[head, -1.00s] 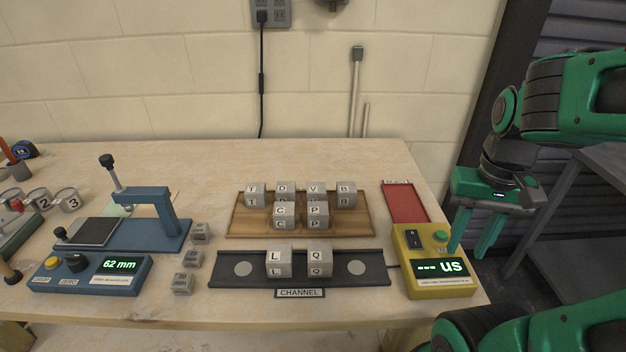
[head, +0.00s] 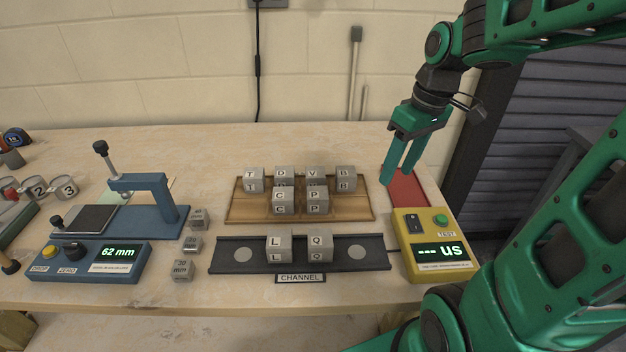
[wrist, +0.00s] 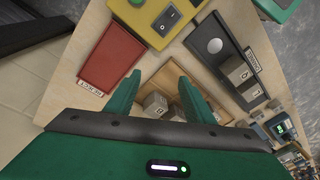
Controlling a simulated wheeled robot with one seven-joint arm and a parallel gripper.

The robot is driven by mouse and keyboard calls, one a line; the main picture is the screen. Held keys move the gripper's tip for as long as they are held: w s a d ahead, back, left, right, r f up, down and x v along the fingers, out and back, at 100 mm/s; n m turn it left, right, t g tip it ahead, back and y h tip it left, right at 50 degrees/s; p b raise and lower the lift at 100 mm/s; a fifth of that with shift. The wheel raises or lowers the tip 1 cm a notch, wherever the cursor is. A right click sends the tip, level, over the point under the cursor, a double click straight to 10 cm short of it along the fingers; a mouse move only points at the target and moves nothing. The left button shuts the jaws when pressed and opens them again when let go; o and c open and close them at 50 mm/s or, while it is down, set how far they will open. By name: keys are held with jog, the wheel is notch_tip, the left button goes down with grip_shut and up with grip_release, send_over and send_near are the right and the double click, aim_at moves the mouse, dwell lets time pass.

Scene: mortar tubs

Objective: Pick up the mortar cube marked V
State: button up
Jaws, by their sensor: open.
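The grey mortar cube marked V (head: 317,173) sits in the back row of the wooden tray (head: 238,211), between the D cube (head: 285,173) and the B cube (head: 346,177). The P cube (head: 318,200) stands in front of it. My gripper (head: 399,180) is open and empty, pointing down above the red reject area, to the right of the tray and apart from all cubes. In the wrist view my open fingers (wrist: 160,100) frame part of the tray and some cubes; I cannot tell there which one is V.
The T cube (head: 253,179) and C cube (head: 282,201) share the tray. The black channel (head: 222,256) in front holds the L and Q cubes. A yellow tester (head: 436,258) stands right, a blue gauge (head: 88,262) left. Bare tabletop lies behind the tray.

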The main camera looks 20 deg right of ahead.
jog(key=w+a+n+y, duration=0.1)
jog(key=w+a+n, duration=0.35)
jog(key=w, duration=0.25)
jog(key=w+a+n+y, duration=0.2)
jog(key=w+a+n, duration=0.2)
jog(key=w+n, duration=0.25)
send_over(316, 171)
jog(key=d, duration=0.2)
jog(key=f, duration=0.4)
jog(key=shift+s+a+f, duration=0.1)
jog(key=shift+s+f, duration=0.1)
jog(key=shift+s, duration=0.05)
jog(key=shift+x, duration=3.05)
jog(key=c, duration=1)
